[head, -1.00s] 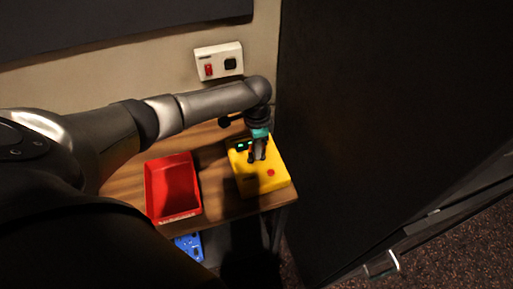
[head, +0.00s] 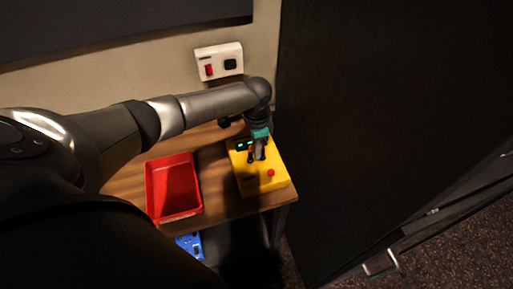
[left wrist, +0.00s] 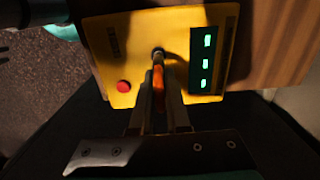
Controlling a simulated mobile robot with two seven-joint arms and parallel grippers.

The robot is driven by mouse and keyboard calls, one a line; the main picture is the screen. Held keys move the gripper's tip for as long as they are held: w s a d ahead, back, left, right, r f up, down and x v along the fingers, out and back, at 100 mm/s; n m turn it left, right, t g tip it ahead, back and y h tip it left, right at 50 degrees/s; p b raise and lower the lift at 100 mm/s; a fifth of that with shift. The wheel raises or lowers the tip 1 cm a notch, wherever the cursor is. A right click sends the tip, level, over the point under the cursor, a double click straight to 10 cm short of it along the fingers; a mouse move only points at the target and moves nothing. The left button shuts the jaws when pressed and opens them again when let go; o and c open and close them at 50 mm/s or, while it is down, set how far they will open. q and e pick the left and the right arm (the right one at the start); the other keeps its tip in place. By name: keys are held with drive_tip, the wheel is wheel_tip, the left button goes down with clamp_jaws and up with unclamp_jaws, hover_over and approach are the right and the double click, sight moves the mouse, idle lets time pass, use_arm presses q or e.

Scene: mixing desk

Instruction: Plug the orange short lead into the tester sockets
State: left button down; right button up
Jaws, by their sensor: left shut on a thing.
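The yellow tester (head: 275,178) sits at the right end of the wooden table; it has a red button and a dark display with green marks. It fills the top of the left wrist view (left wrist: 148,28). My left gripper (head: 258,156) is over the tester, pointing down. In the left wrist view its fingers (left wrist: 158,98) are shut on the orange short lead (left wrist: 159,82). The lead's dark end meets a dark round spot on the tester's face; I cannot tell how deep it sits. The lead's other end is hidden. My right gripper is not in view.
A red tray (head: 174,190) stands on the table (head: 216,172) left of the tester. A blue object (head: 190,245) is below the table's front edge. A white wall socket plate (head: 219,62) is behind. A large dark panel (head: 390,110) rises close on the right.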

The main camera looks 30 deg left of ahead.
use_arm(q)
drive_tip(key=shift+f+b, duration=0.35)
drive_tip(key=shift+f, duration=0.25)
drive_tip(key=c, duration=0.8)
unclamp_jaws()
drive_tip(key=shift+r, duration=0.1)
wheel_tip(320, 180, up, 15)
drive_tip(key=shift+r+p, duration=0.1)
drive_tip(key=shift+p, duration=0.6)
